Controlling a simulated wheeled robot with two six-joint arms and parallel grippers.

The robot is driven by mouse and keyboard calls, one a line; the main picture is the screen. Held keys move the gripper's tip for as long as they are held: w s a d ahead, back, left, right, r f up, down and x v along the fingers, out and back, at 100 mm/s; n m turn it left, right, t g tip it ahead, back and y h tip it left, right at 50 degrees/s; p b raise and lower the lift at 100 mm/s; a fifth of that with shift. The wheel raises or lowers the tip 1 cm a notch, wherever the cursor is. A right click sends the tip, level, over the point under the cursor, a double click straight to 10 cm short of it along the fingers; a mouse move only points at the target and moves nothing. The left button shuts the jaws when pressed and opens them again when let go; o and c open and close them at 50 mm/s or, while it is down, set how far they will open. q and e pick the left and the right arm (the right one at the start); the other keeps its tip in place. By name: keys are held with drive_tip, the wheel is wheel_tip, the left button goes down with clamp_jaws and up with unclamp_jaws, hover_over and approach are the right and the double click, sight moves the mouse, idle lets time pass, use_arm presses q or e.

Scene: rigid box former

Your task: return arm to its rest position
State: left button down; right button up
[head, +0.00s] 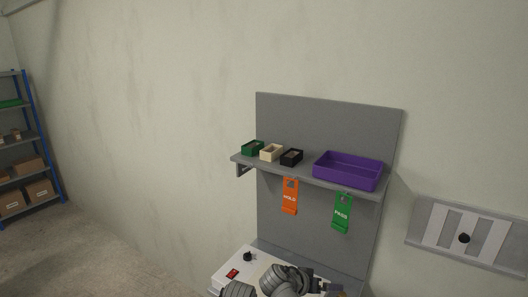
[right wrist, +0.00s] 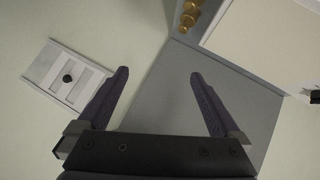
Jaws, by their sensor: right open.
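My right gripper (right wrist: 158,74) is open in the right wrist view, its two dark fingers apart with nothing between them. Beyond the fingers are the pale wall and a grey panel (right wrist: 240,100). In the head view, grey arm links of mine show at the bottom edge, in front of a white machine top (head: 228,280). The fingertips cannot be made out there. My left gripper is not in view.
A grey shelf (head: 308,179) holds green, cream and black boxes and a purple tray (head: 347,172). Orange HOLD (head: 290,197) and green PASS (head: 341,214) tags hang below. A striped wall plate with a black knob (head: 464,238) is at right. Brass stepped parts (right wrist: 189,14) show in the wrist view.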

use_arm(q)
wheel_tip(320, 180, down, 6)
drive_tip(key=b, duration=0.4)
use_arm(e)
drive_tip(key=s+a+f+n+g+y, duration=0.5)
drive_tip(key=s+a+f+n+y, duration=0.2)
drive_tip(key=s+a+f, duration=0.6)
drive_tip(key=shift+s+f+n+g+y, duration=0.3)
drive_tip(key=shift+s+f+n+g, duration=0.25)
drive_tip(key=shift+n, duration=0.45)
drive_tip(key=shift+w, duration=0.1)
idle(0.5)
